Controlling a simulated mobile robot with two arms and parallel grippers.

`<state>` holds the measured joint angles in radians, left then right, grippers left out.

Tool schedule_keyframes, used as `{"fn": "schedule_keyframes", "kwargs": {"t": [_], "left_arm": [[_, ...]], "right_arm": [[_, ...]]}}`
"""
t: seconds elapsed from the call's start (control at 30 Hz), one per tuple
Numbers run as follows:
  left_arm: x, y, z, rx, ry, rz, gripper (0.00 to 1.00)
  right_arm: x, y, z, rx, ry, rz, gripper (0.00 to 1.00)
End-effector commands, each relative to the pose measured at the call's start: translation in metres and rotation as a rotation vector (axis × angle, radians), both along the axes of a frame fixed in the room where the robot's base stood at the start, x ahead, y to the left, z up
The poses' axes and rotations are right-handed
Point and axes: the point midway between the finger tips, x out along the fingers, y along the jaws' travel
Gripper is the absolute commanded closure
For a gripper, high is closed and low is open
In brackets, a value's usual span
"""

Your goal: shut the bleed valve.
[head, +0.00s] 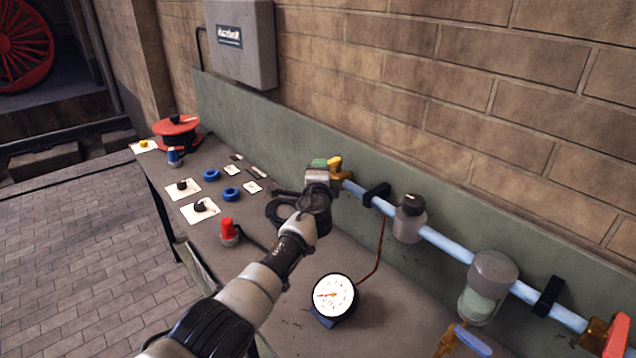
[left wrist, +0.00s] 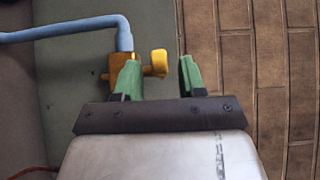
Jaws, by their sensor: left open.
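A brass valve with a yellow handle (head: 336,162) sits at the left end of the light-blue pipe (head: 450,246). A valve with a blue handle (head: 470,340) shows at the bottom edge, and one with a red handle (head: 617,336) at the lower right. No label shows which is the bleed valve. My left gripper (head: 326,164) is open at the yellow-handled valve. In the left wrist view, the yellow handle (left wrist: 158,62) stands between the green fingertips, with visible space on the right. Contact with the left finger cannot be told. My right gripper is out of view.
Grey fittings (head: 409,217) sit along the pipe. A brick wall stands behind.

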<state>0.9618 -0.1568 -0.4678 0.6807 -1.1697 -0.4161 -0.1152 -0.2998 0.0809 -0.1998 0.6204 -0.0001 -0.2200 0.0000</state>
Motion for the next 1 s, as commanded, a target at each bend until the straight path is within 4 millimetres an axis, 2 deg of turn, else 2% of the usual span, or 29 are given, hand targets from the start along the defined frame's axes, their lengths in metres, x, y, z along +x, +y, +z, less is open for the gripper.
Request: {"fn": "schedule_keyframes", "kwargs": {"t": [0.03, 0.23, 0.6, 1.0], "left_arm": [[-0.007, 0.001, 0.005, -0.001, 0.002, 0.000, 0.60], [-0.032, 0.000, 0.003, -0.002, 0.001, -0.001, 0.60], [-0.076, 0.000, 0.000, -0.001, -0.001, 0.001, 0.60], [-0.085, 0.000, 0.001, 0.000, 0.000, 0.000, 0.60]], "right_arm": [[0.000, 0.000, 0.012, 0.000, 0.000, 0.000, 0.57], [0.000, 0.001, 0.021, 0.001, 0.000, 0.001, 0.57], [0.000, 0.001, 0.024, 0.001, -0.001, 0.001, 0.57], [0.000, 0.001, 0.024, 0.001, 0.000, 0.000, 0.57]]}}
